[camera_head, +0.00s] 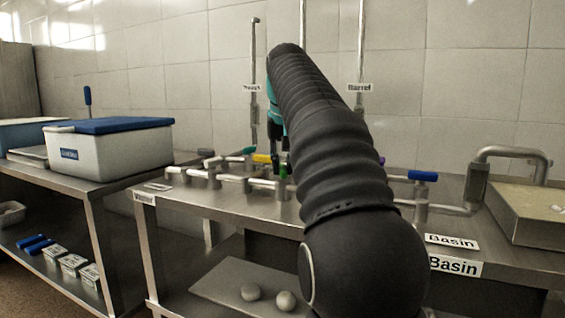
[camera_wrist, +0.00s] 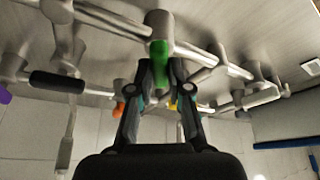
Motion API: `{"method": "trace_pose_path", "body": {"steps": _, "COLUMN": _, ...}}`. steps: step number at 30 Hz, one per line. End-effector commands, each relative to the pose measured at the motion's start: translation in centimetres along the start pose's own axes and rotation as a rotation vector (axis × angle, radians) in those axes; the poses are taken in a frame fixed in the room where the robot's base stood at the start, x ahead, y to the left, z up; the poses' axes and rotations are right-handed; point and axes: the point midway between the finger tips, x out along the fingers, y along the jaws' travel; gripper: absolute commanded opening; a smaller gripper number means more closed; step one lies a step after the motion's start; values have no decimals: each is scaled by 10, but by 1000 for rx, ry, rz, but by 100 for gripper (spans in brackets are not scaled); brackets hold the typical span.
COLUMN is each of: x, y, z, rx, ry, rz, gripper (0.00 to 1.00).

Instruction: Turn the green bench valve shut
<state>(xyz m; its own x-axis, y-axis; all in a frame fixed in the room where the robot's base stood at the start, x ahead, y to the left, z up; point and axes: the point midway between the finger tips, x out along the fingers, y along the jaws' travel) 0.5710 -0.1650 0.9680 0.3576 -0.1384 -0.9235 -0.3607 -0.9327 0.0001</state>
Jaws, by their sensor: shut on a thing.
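The green bench valve's handle (camera_wrist: 159,50) is between the fingertips of my gripper (camera_wrist: 162,66) in the wrist view. The gripper is shut on it. The handle sits on a grey valve body (camera_wrist: 160,18) on the bench pipe and lies crosswise to that pipe in this view. In the head view, a small part of the green handle (camera_head: 283,171) shows below my gripper (camera_head: 279,155). My arm hides much of the pipework behind it.
Nearby handles are yellow (camera_head: 262,158), teal (camera_head: 249,150), blue (camera_head: 422,176) and black (camera_wrist: 57,82). Upright pipes stand behind the steel bench (camera_head: 225,213). A blue-lidded white box (camera_head: 110,150) stands on the left table. A basin (camera_head: 525,210) is at right.

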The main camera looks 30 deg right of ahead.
Motion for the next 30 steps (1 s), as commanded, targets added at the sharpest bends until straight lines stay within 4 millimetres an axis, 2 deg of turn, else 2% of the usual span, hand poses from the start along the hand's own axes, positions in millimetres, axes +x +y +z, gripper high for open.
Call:
{"method": "trace_pose_path", "body": {"steps": 8, "x": -4, "y": -1, "z": -1, "rx": 140, "ry": -3, "rz": 60, "gripper": 0}}
{"method": "trace_pose_path", "body": {"steps": 21, "x": 0, "y": -2, "z": -1, "rx": 414, "ry": -1, "rz": 173, "gripper": 0}}
{"method": "trace_pose_path", "body": {"steps": 30, "x": 0, "y": -2, "z": -1, "rx": 502, "ry": 0, "rz": 209, "gripper": 0}}
